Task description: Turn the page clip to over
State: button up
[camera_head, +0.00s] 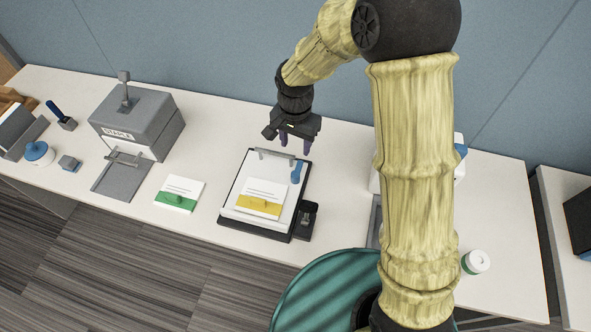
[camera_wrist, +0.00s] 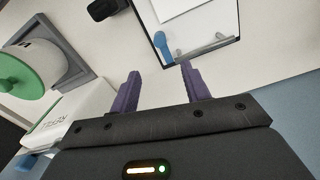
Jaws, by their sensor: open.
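A dark-edged clipboard (camera_head: 227,208) lies on the white table, with white sheets and a yellow-banded card (camera_head: 260,198) on it. A grey bar (camera_head: 274,154) runs along its far edge, and a blue rounded tab (camera_head: 296,172) lies at its far right corner. I cannot tell for sure which of these is the page clip. Both the bar (camera_wrist: 208,49) and the tab (camera_wrist: 164,46) show in the wrist view. My gripper (camera_head: 295,144) is open and empty, its purple fingers (camera_wrist: 159,74) above and beyond the clipboard's far right corner, apart from both parts.
A small black device (camera_head: 307,219) sits at the clipboard's right side. A green-banded card (camera_head: 180,193) lies to the left, with a grey stapling machine (camera_head: 139,115) beyond it. My arm hides part of the table's right side.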

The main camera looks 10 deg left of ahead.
aim_at(295, 174)
notch_tip(295, 174, down, 14)
jog(key=shift+r+p, duration=0.1)
jog(key=shift+p, duration=0.75)
jog(key=c, duration=1)
